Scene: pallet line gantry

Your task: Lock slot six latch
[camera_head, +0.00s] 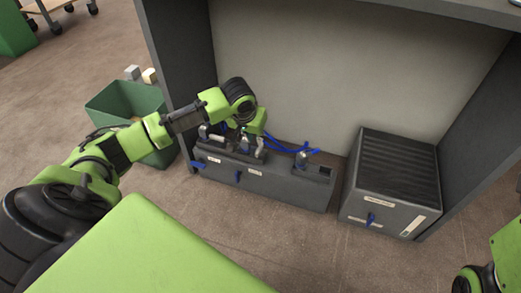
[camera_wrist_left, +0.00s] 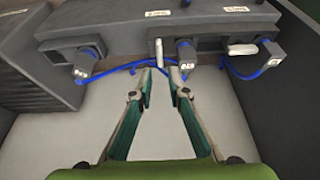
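A long dark grey slot box (camera_head: 285,190) stands on the floor under the frame, with labels too small to read. In the left wrist view its top holds grey connectors (camera_wrist_left: 186,55) with blue cables. A pale latch lever (camera_wrist_left: 159,48) points toward my left gripper, and another latch lever (camera_wrist_left: 243,48) lies sideways beside a connector. I cannot tell which is slot six. My left gripper (camera_wrist_left: 161,68) is open and empty, its fingertips just short of the first lever, apparently apart from it. My right gripper is out of view.
A grey ribbed-top box (camera_head: 390,205) stands to the right of the slot box. A green bin (camera_head: 160,155) stands at left. Dark uprights (camera_head: 180,55) flank the bay, with a pale panel behind. Floor in front of the box is clear.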

